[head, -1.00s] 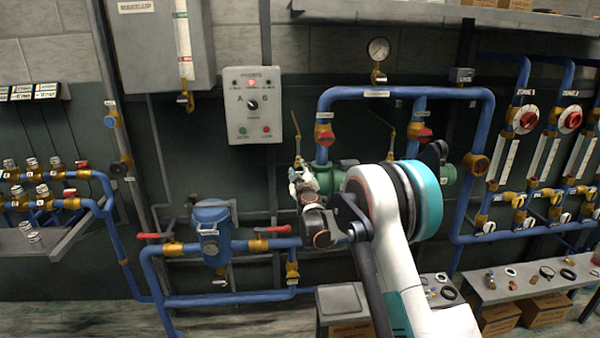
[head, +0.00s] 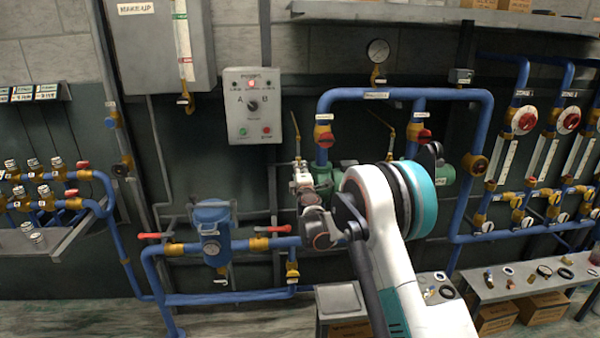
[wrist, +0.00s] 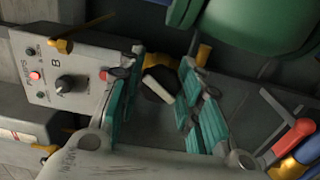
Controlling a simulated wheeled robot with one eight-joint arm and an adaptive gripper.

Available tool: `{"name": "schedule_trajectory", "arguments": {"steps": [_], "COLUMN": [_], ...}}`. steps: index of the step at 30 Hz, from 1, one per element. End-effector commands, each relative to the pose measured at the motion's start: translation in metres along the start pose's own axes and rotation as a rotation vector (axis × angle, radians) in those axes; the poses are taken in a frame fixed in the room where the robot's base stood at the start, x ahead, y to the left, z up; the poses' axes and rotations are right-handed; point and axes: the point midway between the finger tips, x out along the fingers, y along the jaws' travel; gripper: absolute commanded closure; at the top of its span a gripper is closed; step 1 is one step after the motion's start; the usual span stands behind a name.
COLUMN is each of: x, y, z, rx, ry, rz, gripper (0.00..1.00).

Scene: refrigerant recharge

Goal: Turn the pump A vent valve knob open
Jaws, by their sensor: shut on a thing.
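The vent valve knob (wrist: 160,84) is dark with a white bar handle, on a brass valve body, in the middle of the wrist view. My gripper (wrist: 163,78) has its teal-padded fingers on either side of the knob and is shut on it. The bar lies tilted between the fingers. In the head view my gripper (head: 300,172) is at the left end of the green pump (head: 340,172), below a red-handled valve. The knob is hidden there behind my gripper and wrist.
A grey control panel (head: 252,104) with a selector and a lit red lamp is above my gripper. Blue pipes (head: 410,93) frame the pumps. A blue strainer (head: 212,232) with red-handled valves stands at lower left. A bench (head: 505,285) with small parts is at lower right.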

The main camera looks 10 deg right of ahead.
Motion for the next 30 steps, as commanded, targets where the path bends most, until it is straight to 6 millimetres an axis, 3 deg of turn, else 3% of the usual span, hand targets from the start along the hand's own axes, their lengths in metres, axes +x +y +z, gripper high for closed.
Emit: {"name": "schedule_trajectory", "arguments": {"steps": [15, 30], "x": [-0.0002, -0.0003], "y": [-0.0001, -0.0004], "z": [-0.001, -0.0011], "rx": [-0.43, -0.588], "ry": [0.001, 0.001], "rz": [0.0, 0.0], "gripper": [0.91, 0.91]}}
